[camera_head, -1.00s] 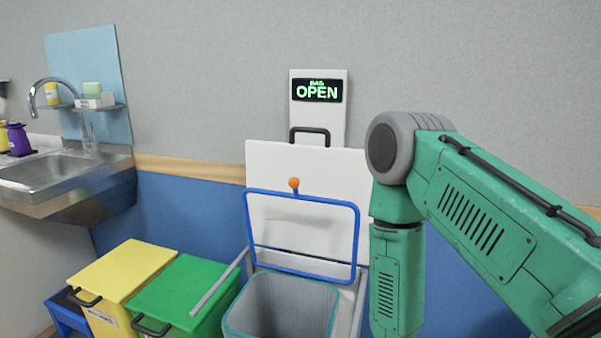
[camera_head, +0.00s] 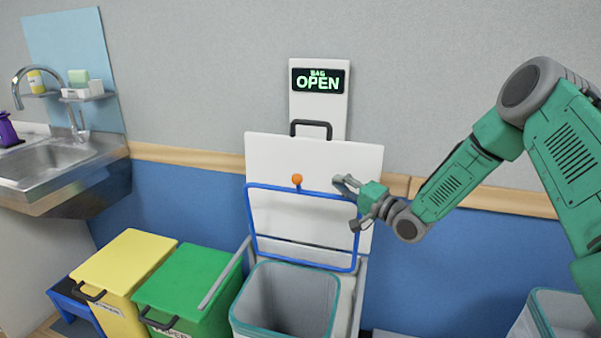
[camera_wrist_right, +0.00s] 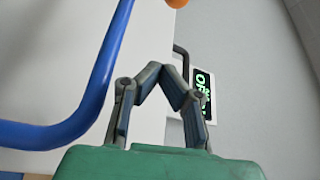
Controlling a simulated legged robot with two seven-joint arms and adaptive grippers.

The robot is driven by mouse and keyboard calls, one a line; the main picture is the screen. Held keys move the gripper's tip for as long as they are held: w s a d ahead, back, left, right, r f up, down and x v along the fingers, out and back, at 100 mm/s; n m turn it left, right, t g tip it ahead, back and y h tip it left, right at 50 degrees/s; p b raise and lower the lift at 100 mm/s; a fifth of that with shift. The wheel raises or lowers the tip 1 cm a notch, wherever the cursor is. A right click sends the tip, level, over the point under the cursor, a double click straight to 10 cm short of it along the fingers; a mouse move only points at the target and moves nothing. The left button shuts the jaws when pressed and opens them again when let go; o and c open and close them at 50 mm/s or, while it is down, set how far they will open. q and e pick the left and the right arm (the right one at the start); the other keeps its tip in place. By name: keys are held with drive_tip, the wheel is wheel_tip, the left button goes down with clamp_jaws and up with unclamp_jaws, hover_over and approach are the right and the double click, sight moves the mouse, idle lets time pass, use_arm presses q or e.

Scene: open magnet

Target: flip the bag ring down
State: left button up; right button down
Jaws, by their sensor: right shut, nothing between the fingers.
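My right gripper (camera_head: 345,183) is at the ring's upper right corner, to the right of the knob. In the right wrist view its fingers (camera_wrist_right: 166,70) meet at the tips with nothing between them. There the ring (camera_wrist_right: 98,85) runs along the left and the knob (camera_wrist_right: 177,3) is cut by the top edge. My left gripper is not in view.
Yellow (camera_head: 125,262) and green (camera_head: 187,280) lidded bins stand left of the bin. A sink (camera_head: 55,160) is at the far left. Another teal-rimmed bin (camera_head: 545,318) is at the lower right.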

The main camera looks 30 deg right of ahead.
drive_tip(key=shift+r, duration=0.15)
drive_tip(key=shift+d, duration=0.2)
drive_tip(key=w+a, duration=0.1)
drive_tip(key=w, duration=0.1)
drive_tip(key=w+a, duration=0.2)
drive_tip(key=w, duration=0.1)
drive_tip(key=w+a, duration=0.2)
drive_tip(key=shift+w+a+r, duration=0.15)
drive_tip(key=shift+w+r, duration=0.05)
drive_tip(key=shift+a+f, duration=0.1)
idle(0.3)
drive_tip(key=shift+s+a, duration=0.1)
drive_tip(key=shift+a, duration=0.05)
